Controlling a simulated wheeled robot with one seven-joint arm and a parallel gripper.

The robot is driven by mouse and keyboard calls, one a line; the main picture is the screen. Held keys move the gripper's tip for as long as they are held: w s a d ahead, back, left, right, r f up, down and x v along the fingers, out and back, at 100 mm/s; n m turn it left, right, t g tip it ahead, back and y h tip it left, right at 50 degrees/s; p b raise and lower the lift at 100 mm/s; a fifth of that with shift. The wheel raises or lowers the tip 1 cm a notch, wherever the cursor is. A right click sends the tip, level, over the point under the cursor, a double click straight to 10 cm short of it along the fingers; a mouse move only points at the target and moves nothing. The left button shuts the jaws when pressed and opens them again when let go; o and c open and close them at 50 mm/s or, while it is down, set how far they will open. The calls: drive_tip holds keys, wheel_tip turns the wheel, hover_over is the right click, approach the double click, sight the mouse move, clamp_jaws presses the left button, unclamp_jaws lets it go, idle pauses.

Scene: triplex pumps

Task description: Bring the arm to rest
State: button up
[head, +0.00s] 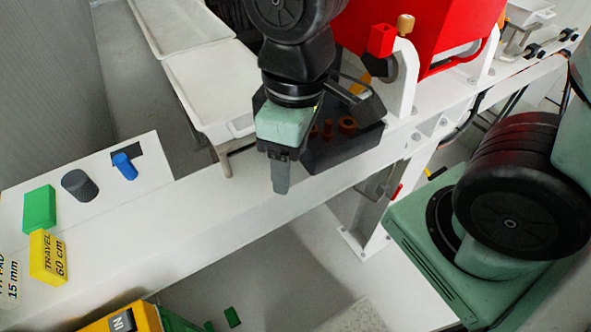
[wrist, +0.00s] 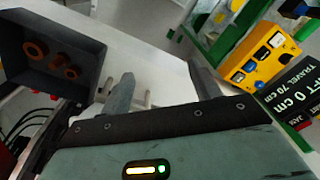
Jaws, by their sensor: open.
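My gripper (head: 281,186) hangs over the white beam in the head view, with its fingers pointing down. It stands in front of a dark tray. In the wrist view my gripper (wrist: 163,82) shows two grey fingers spread apart with nothing between them. My arm comes down from the top of the head view, and part of it hides the tray's left side.
The dark tray (head: 370,133) holds several orange-brown parts. White trays (head: 205,85) stand behind the beam. Green, grey, blue and yellow blocks (head: 48,257) sit at the beam's left end. A red housing (head: 425,30) rises at the right. A yellow box (wrist: 262,58) shows in the wrist view.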

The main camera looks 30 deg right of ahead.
drive_tip(key=s, duration=0.1)
drive_tip(key=s+a, duration=0.1)
drive_tip(key=s, duration=0.1)
drive_tip(key=shift+s+a+m, duration=0.15)
drive_tip(key=shift+m, duration=0.15)
wheel_tip(320, 180, down, 7)
drive_tip(key=b, duration=0.7)
